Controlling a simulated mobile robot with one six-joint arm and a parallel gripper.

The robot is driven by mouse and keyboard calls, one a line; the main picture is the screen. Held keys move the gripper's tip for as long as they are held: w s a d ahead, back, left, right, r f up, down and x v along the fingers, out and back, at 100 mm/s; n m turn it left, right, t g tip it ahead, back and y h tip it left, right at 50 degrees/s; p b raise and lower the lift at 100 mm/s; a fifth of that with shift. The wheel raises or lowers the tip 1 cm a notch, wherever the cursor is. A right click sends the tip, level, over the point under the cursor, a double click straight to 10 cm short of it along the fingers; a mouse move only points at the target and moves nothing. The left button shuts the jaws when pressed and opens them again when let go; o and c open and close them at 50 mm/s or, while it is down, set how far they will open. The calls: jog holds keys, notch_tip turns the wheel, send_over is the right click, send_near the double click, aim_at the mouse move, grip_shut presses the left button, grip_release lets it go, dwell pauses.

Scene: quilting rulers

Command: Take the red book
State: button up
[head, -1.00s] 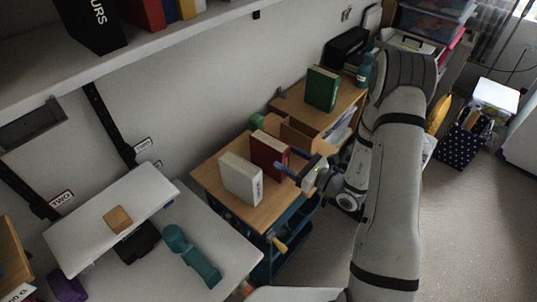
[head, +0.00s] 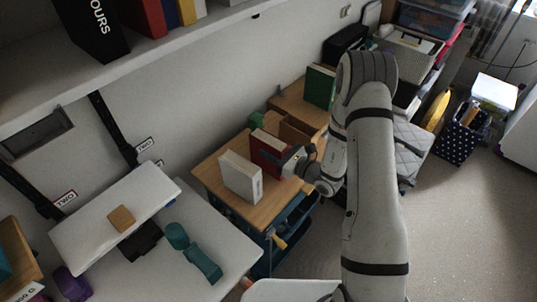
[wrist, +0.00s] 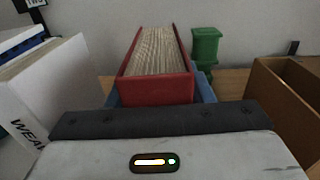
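The red book (head: 268,153) stands upright on a wooden desk, beside a white book (head: 241,177). My gripper (head: 284,162) is at the red book's right end, its fingers mostly hidden in the head view. In the wrist view the red book (wrist: 158,80) is straight ahead, spine toward me, with a blue finger showing along each side. The fingers straddle the book; I cannot tell whether they press on it. The white book (wrist: 45,95) is close on the left in the wrist view.
A wooden box (wrist: 285,100) stands close on the right of the red book, with a green object (wrist: 205,45) behind. A green book (head: 319,87) stands farther back. A shelf with books overhangs at upper left. Open floor (head: 460,210) lies to the right.

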jog(key=c, duration=0.9)
jog(key=shift+o, duration=0.2)
